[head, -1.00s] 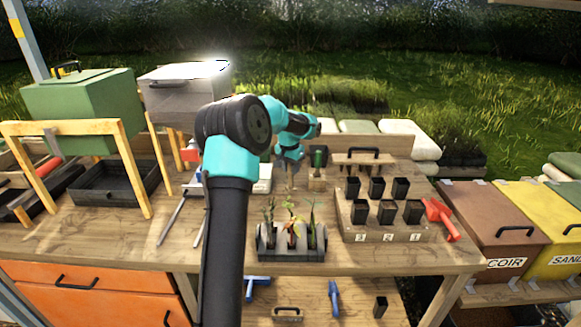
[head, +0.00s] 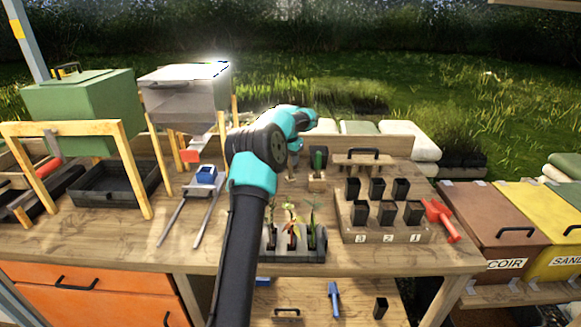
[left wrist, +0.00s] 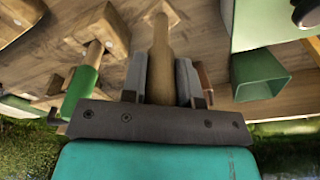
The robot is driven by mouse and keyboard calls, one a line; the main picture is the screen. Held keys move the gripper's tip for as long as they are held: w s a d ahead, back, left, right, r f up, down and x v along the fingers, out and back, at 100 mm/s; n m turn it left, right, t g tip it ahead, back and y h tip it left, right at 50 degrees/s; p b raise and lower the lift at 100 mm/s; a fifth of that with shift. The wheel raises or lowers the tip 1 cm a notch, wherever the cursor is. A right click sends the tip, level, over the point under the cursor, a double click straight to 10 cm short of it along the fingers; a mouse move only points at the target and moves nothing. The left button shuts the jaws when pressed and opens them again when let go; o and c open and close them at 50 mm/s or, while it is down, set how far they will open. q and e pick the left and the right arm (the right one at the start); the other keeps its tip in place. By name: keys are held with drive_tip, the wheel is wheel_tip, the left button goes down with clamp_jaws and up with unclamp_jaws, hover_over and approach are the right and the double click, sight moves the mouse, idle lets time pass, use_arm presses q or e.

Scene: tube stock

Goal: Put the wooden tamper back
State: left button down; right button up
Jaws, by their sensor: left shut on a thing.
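The wooden tamper (left wrist: 160,62) is a round, light-brown shaft with a wider wooden end at the top of the left wrist view. My left gripper (left wrist: 160,82) is shut on its shaft, with one grey finger on each side. In the head view the left gripper (head: 294,148) is at the back of the bench, and the tamper (head: 291,174) points down below it. Whether the tamper's lower end touches the bench cannot be told. My right gripper is not in view.
Beside the tamper a green-handled tool (head: 318,158) stands in a wooden block (head: 317,182). Black pots stand on a numbered wooden stand (head: 350,228) to the right. A seedling tray (head: 300,243) is in front.

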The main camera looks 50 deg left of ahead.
sight(290, 166)
use_arm(q)
drive_tip(key=shift+w+a, duration=0.1)
drive_tip(key=shift+a, duration=0.05)
drive_tip(key=shift+f, duration=1.8)
drive_tip(key=shift+f, duration=0.15)
drive_tip(key=c, duration=0.9)
unclamp_jaws()
drive_tip(key=shift+o, duration=0.2)
drive_tip(key=r, duration=0.4)
drive_tip(key=s+r, duration=0.1)
drive_tip(key=r, duration=0.7)
drive_tip(key=shift+s+d+r, duration=0.15)
drive_tip(key=shift+s+d, duration=0.05)
